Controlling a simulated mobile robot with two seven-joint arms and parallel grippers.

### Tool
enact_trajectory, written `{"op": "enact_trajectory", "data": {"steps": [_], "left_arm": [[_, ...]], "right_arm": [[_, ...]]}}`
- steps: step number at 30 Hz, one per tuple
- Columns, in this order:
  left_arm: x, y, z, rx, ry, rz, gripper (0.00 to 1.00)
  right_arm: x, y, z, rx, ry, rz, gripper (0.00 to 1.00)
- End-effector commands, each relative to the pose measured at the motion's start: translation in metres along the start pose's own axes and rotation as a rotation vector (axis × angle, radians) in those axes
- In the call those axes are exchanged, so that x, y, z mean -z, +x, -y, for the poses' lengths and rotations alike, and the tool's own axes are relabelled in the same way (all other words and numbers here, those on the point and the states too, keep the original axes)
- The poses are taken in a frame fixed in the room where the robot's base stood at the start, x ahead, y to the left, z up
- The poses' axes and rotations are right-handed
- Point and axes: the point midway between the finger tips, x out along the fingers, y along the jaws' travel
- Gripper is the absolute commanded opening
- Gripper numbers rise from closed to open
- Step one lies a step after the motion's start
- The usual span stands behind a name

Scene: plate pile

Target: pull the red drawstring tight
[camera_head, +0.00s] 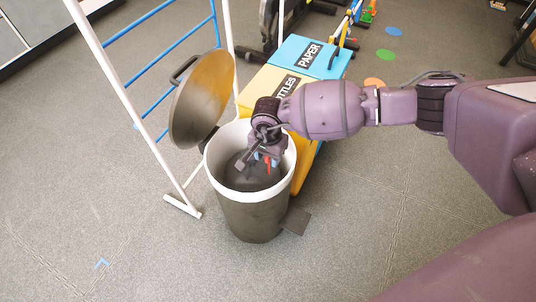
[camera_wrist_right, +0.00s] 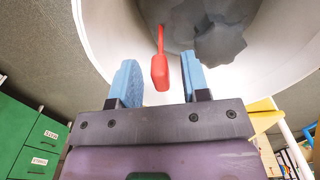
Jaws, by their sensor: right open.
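The red drawstring (camera_head: 268,164) hangs at the dark bag (camera_head: 240,176) inside the pedal bin (camera_head: 252,217). In the right wrist view the red drawstring (camera_wrist_right: 160,68) has a thick tab at its end and sits between the two blue fingertips, with the grey bag (camera_wrist_right: 205,30) behind it. My right gripper (camera_wrist_right: 160,80) is open around the tab, with gaps showing at the sides. In the head view my right gripper (camera_head: 256,160) is over the bin opening, partly hiding the drawstring. My left gripper is not in view.
The bin's round lid (camera_head: 203,98) stands open at the back left. A white and blue rack (camera_head: 150,75) stands left of the bin. Yellow (camera_head: 262,88) and blue (camera_head: 312,57) recycling boxes stand behind it. The floor in front is clear.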

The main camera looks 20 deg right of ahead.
Motion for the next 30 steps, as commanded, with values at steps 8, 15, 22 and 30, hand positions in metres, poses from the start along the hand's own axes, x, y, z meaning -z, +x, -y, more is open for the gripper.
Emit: {"op": "enact_trajectory", "data": {"steps": [8, 15, 22, 30], "left_arm": [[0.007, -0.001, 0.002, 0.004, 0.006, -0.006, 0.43], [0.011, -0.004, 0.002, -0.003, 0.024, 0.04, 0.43], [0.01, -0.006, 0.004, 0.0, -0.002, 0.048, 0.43], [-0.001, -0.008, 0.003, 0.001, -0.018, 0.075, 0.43]], "right_arm": [[0.001, -0.018, 0.002, 0.005, 0.0, -0.004, 0.43], [0.002, -0.065, 0.002, 0.01, 0.0, -0.008, 0.43], [0.001, -0.098, 0.001, 0.006, 0.0, -0.005, 0.43], [0.0, -0.108, 0.0, 0.0, 0.0, 0.0, 0.43]]}}
